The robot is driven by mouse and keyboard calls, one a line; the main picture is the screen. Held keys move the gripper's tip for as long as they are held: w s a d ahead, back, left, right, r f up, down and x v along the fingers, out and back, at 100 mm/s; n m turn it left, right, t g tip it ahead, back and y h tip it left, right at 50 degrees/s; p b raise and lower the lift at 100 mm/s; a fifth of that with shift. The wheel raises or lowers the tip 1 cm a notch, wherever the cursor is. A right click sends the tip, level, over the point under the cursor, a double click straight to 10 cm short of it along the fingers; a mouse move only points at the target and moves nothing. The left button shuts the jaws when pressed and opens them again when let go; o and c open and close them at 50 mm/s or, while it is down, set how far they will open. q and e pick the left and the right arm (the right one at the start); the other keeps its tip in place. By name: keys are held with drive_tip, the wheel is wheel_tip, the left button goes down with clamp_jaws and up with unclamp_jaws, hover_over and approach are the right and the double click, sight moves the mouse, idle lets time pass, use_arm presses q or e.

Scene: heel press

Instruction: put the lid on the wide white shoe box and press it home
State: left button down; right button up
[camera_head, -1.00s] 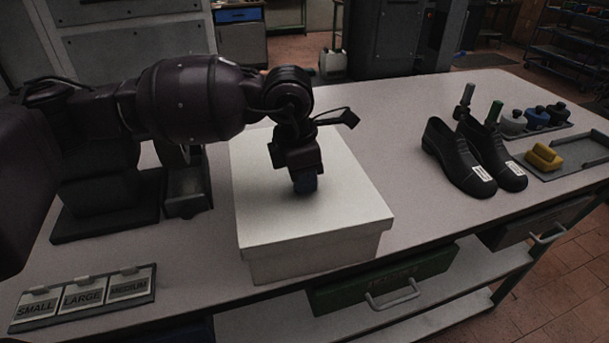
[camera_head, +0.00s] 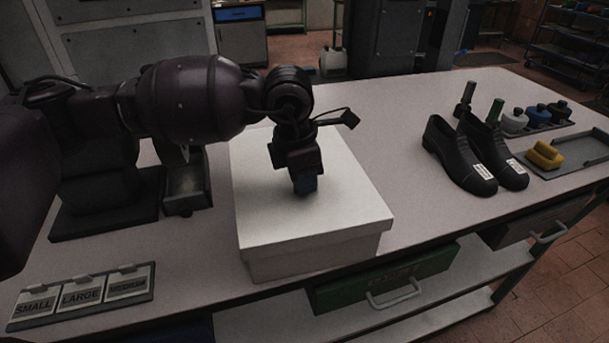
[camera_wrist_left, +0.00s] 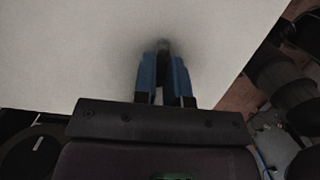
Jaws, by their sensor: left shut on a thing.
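The white lid (camera_head: 345,205) lies over the wide white shoe box (camera_head: 315,258), and its front rim overlaps the box's front wall. The lid looks nearly level; I cannot tell whether it is fully down on every side. My left gripper (camera_head: 306,186) points down at the middle of the lid's top. In the left wrist view its blue fingers (camera_wrist_left: 163,68) are close together, shut on a small grey piece (camera_wrist_left: 163,45) at the lid's top. The fingers hide most of that piece. The lid (camera_wrist_left: 75,55) fills much of that view. My right gripper is not in view.
A pair of black shoes (camera_head: 459,158) stands right of the box. Bottles (camera_head: 514,120), a yellow object (camera_head: 544,154) and a grey tray (camera_head: 582,153) are farther right. Size cards (camera_head: 82,297) lie front left. A dark metal device (camera_head: 187,187) stands left.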

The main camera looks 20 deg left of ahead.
use_arm(q)
drive_tip(key=shift+f, duration=0.1)
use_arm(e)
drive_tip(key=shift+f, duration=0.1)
use_arm(q)
drive_tip(key=shift+f, duration=0.15)
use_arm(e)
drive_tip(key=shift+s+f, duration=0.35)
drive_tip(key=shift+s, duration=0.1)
use_arm(q)
drive_tip(key=shift+f, duration=0.1)
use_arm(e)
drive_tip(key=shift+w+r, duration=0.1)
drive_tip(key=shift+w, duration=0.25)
use_arm(q)
drive_tip(key=shift+f+b, duration=0.15)
drive_tip(key=shift+b, duration=0.2)
drive_tip(key=shift+s+f, duration=0.1)
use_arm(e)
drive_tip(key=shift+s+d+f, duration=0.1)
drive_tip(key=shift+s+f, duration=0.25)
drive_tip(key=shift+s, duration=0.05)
use_arm(q)
drive_tip(key=c, duration=1.1)
unclamp_jaws()
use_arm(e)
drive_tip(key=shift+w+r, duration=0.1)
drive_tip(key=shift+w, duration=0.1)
